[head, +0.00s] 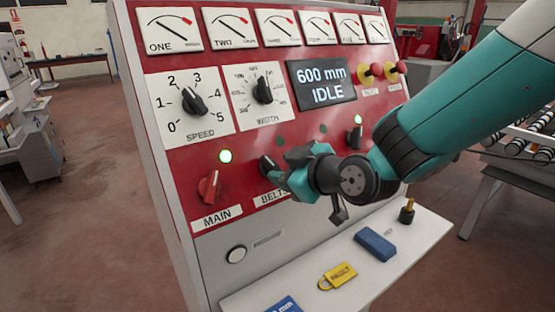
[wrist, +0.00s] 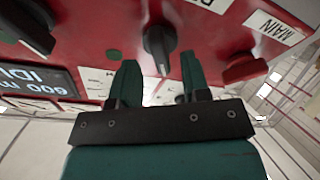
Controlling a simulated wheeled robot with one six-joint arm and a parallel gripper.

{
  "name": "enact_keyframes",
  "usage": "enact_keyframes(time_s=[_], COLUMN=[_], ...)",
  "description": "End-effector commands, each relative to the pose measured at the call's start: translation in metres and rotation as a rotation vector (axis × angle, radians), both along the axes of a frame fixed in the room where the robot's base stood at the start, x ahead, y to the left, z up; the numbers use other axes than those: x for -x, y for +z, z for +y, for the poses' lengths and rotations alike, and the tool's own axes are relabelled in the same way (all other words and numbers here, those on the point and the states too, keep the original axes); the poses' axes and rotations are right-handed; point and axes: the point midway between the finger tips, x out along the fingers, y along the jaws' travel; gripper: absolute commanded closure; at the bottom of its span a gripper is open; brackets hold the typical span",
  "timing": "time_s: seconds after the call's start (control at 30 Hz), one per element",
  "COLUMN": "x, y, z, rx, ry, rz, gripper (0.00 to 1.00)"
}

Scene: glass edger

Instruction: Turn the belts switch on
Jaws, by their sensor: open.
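The belts switch (head: 266,166) is a black rotary knob on the red panel, above the partly covered BELTS label (head: 272,197). In the head view my gripper (head: 288,168) is close in front of it and hides part of it. In the wrist view the black knob (wrist: 159,42) shows between and just beyond the fingertips of my gripper (wrist: 160,64). The jaws are open, one finger on each side, and I cannot tell whether either touches the knob. The lamp (head: 281,142) above the belts switch is dark.
The red MAIN switch (head: 209,187) is to the left, with a lit green lamp (head: 225,156) above it. Another black knob (head: 355,136) is to the right. The display (head: 322,82) reads 600 mm IDLE.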

Motion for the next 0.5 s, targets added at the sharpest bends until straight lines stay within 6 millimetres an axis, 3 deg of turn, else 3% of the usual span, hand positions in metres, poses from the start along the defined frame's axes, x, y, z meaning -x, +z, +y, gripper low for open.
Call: enact_keyframes(time_s=[0.2,0.5], x=[-0.016,-0.019], y=[-0.007,-0.009], z=[0.013,0.016], rx=[0.0,-0.001], ry=[0.001,0.0], rz=[0.002,-0.001], gripper=[0.57,0.57])
